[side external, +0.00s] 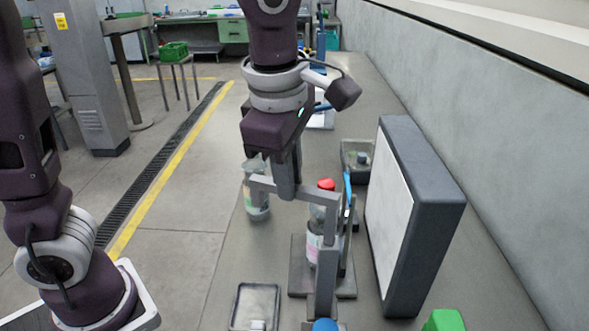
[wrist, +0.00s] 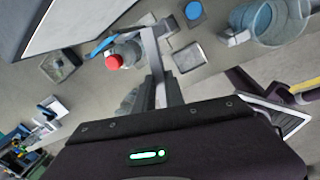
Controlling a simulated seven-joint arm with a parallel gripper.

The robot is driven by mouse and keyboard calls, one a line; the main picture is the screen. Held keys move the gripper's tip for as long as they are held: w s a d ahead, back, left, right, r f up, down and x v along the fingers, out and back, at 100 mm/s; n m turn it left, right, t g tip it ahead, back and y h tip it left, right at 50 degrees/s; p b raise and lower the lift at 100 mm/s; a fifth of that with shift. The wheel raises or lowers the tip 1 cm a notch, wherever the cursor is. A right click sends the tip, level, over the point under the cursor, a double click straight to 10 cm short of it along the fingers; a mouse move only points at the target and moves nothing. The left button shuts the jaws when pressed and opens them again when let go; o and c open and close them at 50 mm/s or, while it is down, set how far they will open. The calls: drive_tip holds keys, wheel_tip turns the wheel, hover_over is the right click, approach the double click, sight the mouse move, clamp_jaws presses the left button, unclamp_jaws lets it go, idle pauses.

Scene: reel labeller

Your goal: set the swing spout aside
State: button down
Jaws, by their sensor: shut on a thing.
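The swing spout (side external: 316,193) is a grey angular bar reaching sideways from an upright grey post (side external: 325,270). My gripper (side external: 287,188) is shut on the bar, left of the post. In the wrist view the bar (wrist: 153,50) runs up from my gripper (wrist: 170,92) toward the top of the picture. A clear bottle with a red cap (side external: 326,184) stands upright beside the post, partly hidden by it; its cap also shows in the wrist view (wrist: 113,62). My fingertips are partly hidden by the bar.
A large grey panel (side external: 440,215) stands close on the right. A shallow tray (side external: 240,315) lies at the front. A clear tub with blue contents (wrist: 268,22) shows in the wrist view.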

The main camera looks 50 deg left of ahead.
drive_tip(key=shift+s+d+n+y, duration=0.15)
drive_tip(key=shift+s+d+n, duration=0.25)
drive_tip(key=shift+n, duration=0.55)
drive_tip(key=shift+s+d+n+y, duration=0.15)
drive_tip(key=shift+s+d+n, duration=0.2)
drive_tip(key=shift+n, duration=0.6)
drive_tip(key=shift+s, duration=0.1)
drive_tip(key=c, duration=1.4)
unclamp_jaws()
drive_tip(key=a+v, duration=0.1)
drive_tip(key=v, duration=0.6)
drive_tip(key=shift+d, duration=0.45)
drive_tip(key=shift+r, duration=0.1)
drive_tip(key=s+a+f+m+t, duration=0.1)
drive_tip(key=s+a+f+m, duration=0.3)
drive_tip(key=m, duration=0.9)
drive_tip(key=s+a+f+m+t+h, duration=0.1)
drive_tip(key=s+a+m, duration=0.6)
drive_tip(key=m, duration=0.7)
wheel_tip(320, 180, down, 3)
drive_tip(key=shift+a+r+t+h, duration=0.1)
drive_tip(key=shift+a+t+h, duration=0.15)
drive_tip(key=shift+t, duration=0.55)
